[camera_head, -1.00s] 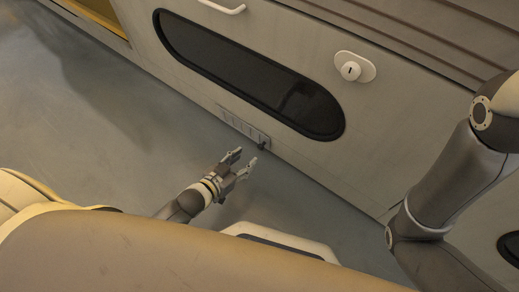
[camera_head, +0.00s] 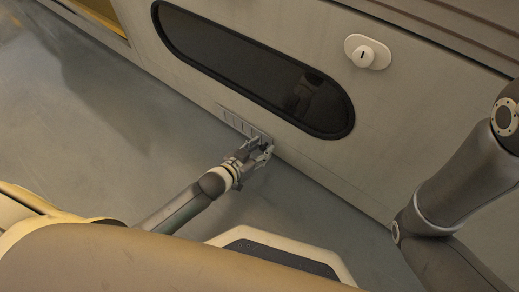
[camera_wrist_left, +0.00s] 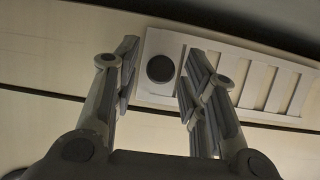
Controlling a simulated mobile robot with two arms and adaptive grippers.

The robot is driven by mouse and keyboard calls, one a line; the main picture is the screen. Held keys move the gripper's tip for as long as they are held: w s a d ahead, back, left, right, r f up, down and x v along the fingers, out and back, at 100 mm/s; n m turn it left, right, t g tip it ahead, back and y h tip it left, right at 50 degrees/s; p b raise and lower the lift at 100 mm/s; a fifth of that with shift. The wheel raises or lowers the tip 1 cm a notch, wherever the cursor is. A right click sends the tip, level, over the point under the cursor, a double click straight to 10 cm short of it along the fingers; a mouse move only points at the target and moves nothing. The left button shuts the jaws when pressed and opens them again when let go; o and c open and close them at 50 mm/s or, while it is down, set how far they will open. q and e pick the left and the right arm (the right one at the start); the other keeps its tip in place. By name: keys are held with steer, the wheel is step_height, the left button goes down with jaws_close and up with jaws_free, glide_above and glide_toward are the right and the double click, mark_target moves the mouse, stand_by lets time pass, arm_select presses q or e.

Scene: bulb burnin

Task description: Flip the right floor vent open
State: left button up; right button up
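The floor vent (camera_head: 232,118) is a pale slatted panel low on the cabinet wall, just above the floor. A dark round knob (camera_wrist_left: 160,68) sits at one end of it, and its slats (camera_wrist_left: 272,84) run off to the right in the left wrist view. My left gripper (camera_head: 262,152) is at the knob end of the vent and hides most of that end in the head view. In the left wrist view its fingers (camera_wrist_left: 158,80) are apart, one on each side of the knob, with gaps visible. My right gripper is out of view.
The cabinet wall carries a long dark window (camera_head: 250,72) above the vent and a white oval plate with a knob (camera_head: 366,53). The grey floor (camera_head: 110,130) is clear left of my left arm. My right arm stands at the right.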

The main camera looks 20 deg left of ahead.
arm_select(q)
jaws_close()
steer(key=shift+w+a+r+p, duration=0.2)
steer(key=shift+a+p, duration=0.35)
steer(key=shift+p, duration=0.05)
steer(key=shift+w+a+p, duration=0.2)
steer(key=shift+a+p, duration=0.1)
steer(key=shift+a, duration=0.2)
steer(key=shift+a+f, duration=0.1)
steer(key=shift+a, duration=0.1)
steer(key=shift+w, duration=0.1)
steer(key=shift+o, duration=1)
jaws_free()
steer(key=shift+a, duration=0.1)
